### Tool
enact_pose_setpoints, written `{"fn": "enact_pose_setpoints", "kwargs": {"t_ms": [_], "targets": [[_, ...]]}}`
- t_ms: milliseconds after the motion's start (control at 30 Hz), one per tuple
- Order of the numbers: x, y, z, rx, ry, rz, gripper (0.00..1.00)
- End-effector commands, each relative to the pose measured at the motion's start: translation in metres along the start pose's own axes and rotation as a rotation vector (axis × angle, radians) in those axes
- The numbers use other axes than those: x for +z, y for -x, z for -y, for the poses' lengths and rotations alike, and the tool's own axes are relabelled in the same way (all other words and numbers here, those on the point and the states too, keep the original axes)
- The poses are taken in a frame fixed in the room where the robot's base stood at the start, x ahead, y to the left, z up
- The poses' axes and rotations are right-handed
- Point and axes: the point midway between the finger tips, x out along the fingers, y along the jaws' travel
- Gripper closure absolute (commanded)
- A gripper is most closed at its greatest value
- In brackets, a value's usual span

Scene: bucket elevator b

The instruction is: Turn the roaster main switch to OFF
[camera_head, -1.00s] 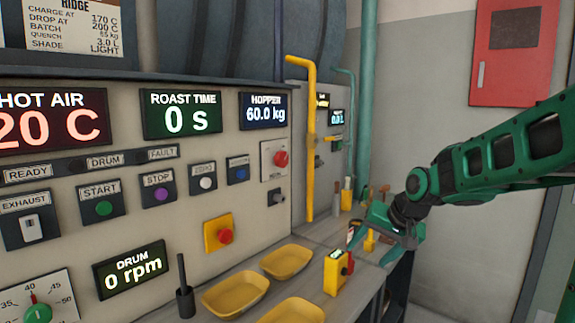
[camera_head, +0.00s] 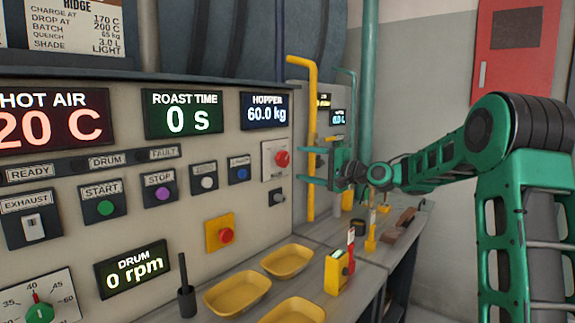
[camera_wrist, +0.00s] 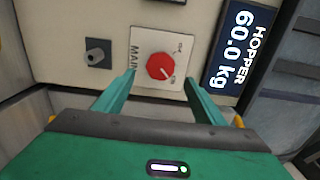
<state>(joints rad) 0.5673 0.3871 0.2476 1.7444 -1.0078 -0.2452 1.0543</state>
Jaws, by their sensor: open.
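The main switch is a red round knob (camera_head: 282,158) on a pale plate at the right end of the roaster panel, below the hopper display. In the wrist view the red knob (camera_wrist: 160,66) sits on its plate marked MAIN, with small position labels too blurred to read surely. My gripper (camera_head: 302,164) is open, its two green fingers pointing left at the panel beside the knob. In the wrist view my gripper (camera_wrist: 158,80) has one finger on each side of the knob, apart from it. Whether the tips reach the plate cannot be told.
A small grey knob (camera_head: 277,197) sits just below the switch plate. A yellow pipe (camera_head: 312,120) stands behind my gripper. The bench below holds yellow trays (camera_head: 238,293) and a yellow device (camera_head: 338,272). A red emergency button (camera_head: 226,236) is lower left.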

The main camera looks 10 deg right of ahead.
Motion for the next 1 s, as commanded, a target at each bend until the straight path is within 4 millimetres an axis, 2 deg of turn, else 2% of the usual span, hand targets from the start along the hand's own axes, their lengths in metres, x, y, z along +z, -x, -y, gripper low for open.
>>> {"fn": "enact_pose_setpoints", "kwargs": {"t_ms": [200, 400, 600, 867, 900, 1000], "targets": [[0.001, -0.040, 0.000, 0.000, 0.003, 0.002, 0.36], [0.001, -0.067, 0.000, 0.001, 0.002, 0.001, 0.36], [0.000, -0.078, 0.000, 0.002, 0.002, -0.001, 0.36], [0.000, -0.079, 0.000, 0.002, 0.002, -0.001, 0.36], [0.000, -0.079, 0.000, 0.002, 0.002, -0.001, 0.41], [0.000, -0.079, 0.000, 0.002, 0.002, -0.001, 0.65]]}}
